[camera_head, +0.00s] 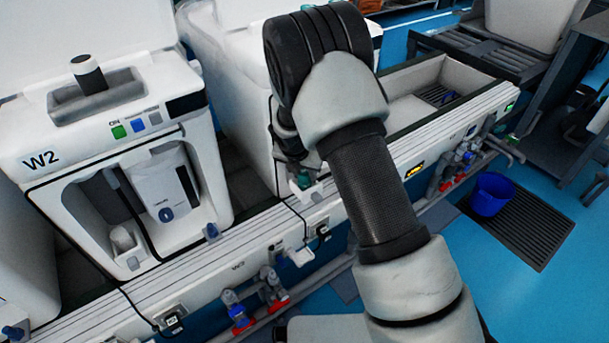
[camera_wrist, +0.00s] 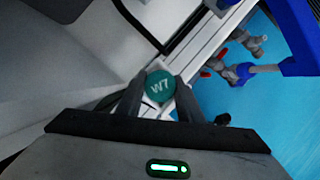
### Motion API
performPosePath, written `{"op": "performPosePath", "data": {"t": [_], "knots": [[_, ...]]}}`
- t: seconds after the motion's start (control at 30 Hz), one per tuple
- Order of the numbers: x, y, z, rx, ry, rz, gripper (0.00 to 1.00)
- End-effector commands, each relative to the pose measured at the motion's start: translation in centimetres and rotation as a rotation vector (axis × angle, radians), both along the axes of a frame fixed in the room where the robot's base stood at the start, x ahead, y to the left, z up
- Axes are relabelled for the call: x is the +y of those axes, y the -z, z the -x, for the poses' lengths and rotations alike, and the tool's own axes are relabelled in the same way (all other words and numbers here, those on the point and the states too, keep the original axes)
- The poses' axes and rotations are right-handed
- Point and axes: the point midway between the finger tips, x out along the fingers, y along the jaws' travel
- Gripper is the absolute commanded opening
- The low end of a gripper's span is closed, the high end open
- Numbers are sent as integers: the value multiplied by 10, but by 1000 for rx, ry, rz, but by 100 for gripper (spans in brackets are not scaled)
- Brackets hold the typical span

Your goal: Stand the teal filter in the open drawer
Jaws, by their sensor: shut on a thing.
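The teal filter shows in the wrist view as a round teal top marked W7 (camera_wrist: 160,84). My gripper (camera_wrist: 158,96) is shut on it, with one dark finger on each side. In the head view a small part of the teal filter (camera_head: 303,180) shows below my dark gripper (camera_head: 298,168), most of which is behind my arm. A small white drawer-like part (camera_head: 308,194) juts from the white machine's front just under the filter. I cannot tell whether the filter touches it or is inside it. The filter's lower part is hidden.
The W2 machine (camera_head: 60,155) stands at left. A ribbed white rail (camera_head: 240,240) runs along the bench front, with pipes and valves (camera_head: 262,290) below. An open basin (camera_head: 415,105) lies right of my arm. A blue bucket (camera_head: 491,194) stands on a floor grate.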

Motion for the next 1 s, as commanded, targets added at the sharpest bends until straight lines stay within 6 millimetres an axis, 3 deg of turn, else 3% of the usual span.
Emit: {"op": "performPosePath", "data": {"t": [0.27,0.3,0.37,0.73,1.0], "knots": [[0,1,0,-1,1,-1,10],[0,2,0,0,1,-1,35],[0,1,0,-1,1,-1,41],[1,-7,1,-2,0,-2,41],[9,-57,19,-3,-1,-3,41]]}}
